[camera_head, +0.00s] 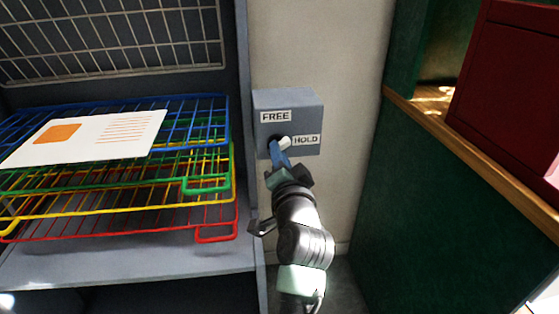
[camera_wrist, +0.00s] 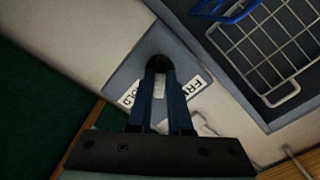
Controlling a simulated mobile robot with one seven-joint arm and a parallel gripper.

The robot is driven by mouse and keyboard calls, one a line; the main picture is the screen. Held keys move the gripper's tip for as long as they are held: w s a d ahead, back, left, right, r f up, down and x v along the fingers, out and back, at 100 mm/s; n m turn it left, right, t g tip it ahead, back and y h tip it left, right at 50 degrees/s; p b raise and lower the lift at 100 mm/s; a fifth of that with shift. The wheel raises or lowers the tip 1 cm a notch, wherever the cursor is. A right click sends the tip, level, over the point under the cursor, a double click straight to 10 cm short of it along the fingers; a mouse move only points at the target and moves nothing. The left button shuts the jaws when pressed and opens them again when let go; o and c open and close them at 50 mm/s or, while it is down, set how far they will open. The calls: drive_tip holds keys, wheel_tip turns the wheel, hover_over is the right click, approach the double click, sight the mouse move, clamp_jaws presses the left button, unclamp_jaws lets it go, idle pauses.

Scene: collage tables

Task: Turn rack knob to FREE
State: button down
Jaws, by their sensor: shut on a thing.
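The grey knob box (camera_head: 290,98) is on the pale wall, with a FREE label (camera_head: 276,117) above and a HOLD label (camera_head: 306,139) at right. Both labels also show in the wrist view, FREE (camera_wrist: 197,89) at right and HOLD (camera_wrist: 127,98) at left. The dark round knob (camera_wrist: 158,63) has a pale pointer (camera_head: 285,142). In the wrist view the pointer lies between the fingers, roughly between the labels; its exact angle is partly hidden. My gripper (camera_head: 277,147) is shut on the knob, with its blue fingers (camera_wrist: 160,85) on either side.
Left of the box, a grey shelf unit (camera_head: 245,170) holds blue, green, yellow and red wire racks (camera_head: 215,238). A white card (camera_head: 115,131) with an orange patch lies on the top rack. A dark green cabinet side (camera_head: 430,200) stands at right.

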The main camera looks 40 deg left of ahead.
drive_tip(key=n+b, duration=0.5)
drive_tip(key=n, duration=0.5)
drive_tip(key=shift+f, duration=0.1)
drive_tip(key=shift+n, duration=0.4)
drive_tip(key=c, duration=0.8)
unclamp_jaws()
drive_tip(key=shift+c, duration=0.2)
drive_tip(key=p+v, duration=0.1)
drive_tip(key=v, duration=1.2)
